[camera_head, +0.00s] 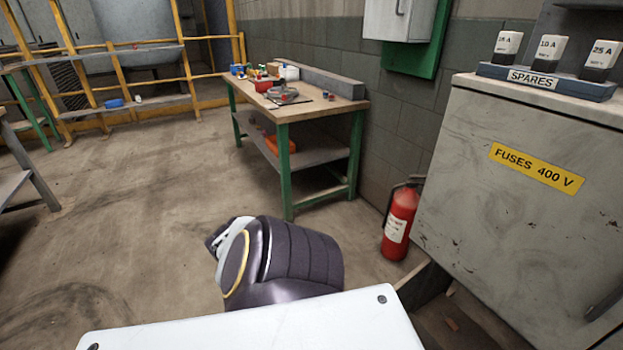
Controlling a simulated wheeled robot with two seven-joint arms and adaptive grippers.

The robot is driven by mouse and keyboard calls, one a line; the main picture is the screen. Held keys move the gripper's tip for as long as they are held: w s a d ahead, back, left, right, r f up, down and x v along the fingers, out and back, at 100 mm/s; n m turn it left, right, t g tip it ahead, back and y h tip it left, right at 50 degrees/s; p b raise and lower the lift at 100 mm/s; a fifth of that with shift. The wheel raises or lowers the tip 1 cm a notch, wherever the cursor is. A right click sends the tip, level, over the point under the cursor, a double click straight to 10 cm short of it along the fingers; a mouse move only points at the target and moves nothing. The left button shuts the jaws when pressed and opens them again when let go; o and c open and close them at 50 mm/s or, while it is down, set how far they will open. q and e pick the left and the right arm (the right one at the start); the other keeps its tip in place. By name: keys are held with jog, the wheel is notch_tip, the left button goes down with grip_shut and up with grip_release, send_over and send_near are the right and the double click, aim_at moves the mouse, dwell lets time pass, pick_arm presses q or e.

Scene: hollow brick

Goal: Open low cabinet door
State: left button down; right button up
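A grey metal low cabinet (470,210) stands at the right. Its front carries a yellow label (537,167) reading "FUSES 400 V". A dark handle (606,300) shows at the right picture edge, low on the front, partly cut off. The door looks flat against the cabinet front, but its right and lower parts run out of view. Neither of my grippers is in view. A dark rounded link of my arm shows at the bottom centre, left of the cabinet and apart from it in the picture.
A red fire extinguisher (400,222) stands just left of the cabinet. A fuse rack marked "SPARES" (548,82) sits on the cabinet top. A green-legged workbench (322,107) with tools stands along the wall. Yellow railings (107,73) are at the back left. The floor (130,200) at left is open.

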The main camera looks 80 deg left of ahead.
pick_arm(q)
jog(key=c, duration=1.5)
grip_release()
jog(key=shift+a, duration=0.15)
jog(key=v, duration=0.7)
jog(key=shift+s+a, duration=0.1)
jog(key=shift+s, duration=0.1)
